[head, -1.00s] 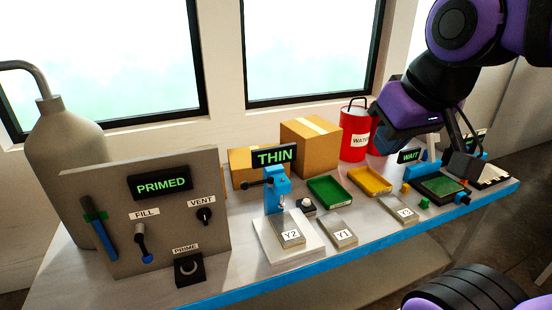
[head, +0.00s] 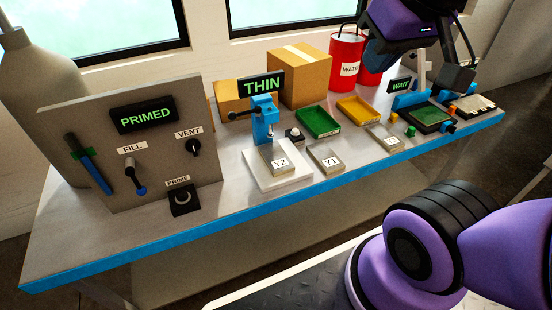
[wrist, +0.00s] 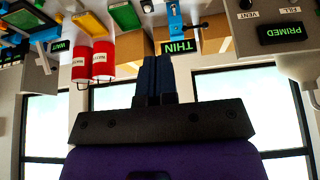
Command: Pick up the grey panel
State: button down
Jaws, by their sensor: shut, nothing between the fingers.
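A large upright grey panel (head: 92,125) with a PRIMED display stands at the left of the bench in the head view; its edge shows at the top right of the wrist view (wrist: 240,45). Small grey plates are also on the bench: Y2 (head: 283,161) on the white base of the blue device, Y1 (head: 326,159) beside it, and another (head: 383,138) further right, its label hard to read. My gripper (head: 458,78) is above the bench's right end, apart from all of these. Its fingers are together and empty in the wrist view (wrist: 157,75).
A green tray (head: 318,122), a yellow tray (head: 358,111), cardboard boxes (head: 300,78) and red water buckets (head: 346,62) stand along the bench. Near my gripper are a WAIT display (head: 401,86) and a blue-clamped dark green plate (head: 430,117). Bare bench shows at front left.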

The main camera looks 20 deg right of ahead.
jog(key=c, duration=1.4)
grip_release()
jog(key=o, duration=0.4)
jog(key=shift+w+f, duration=0.1)
jog(key=shift+w, duration=0.25)
jog(key=o, duration=1)
jog(key=shift+g+h, duration=0.4)
jog(key=w, duration=0.1)
jog(key=w+f, duration=0.1)
jog(key=w, duration=0.2)
jog(key=shift+w+d+f, duration=0.1)
jog(key=shift+f, duration=0.25)
jog(key=g, duration=0.4)
send_over(283, 168)
notch_tip(283, 168, down, 30)
jog(key=shift+y, duration=0.4)
jog(key=f, duration=0.5)
jog(key=shift+w, duration=0.35)
jog(key=shift+s+f, duration=0.15)
jog(key=shift+f, duration=1.4)
jog(key=shift+s+f, duration=0.1)
jog(key=shift+f, duration=1.4)
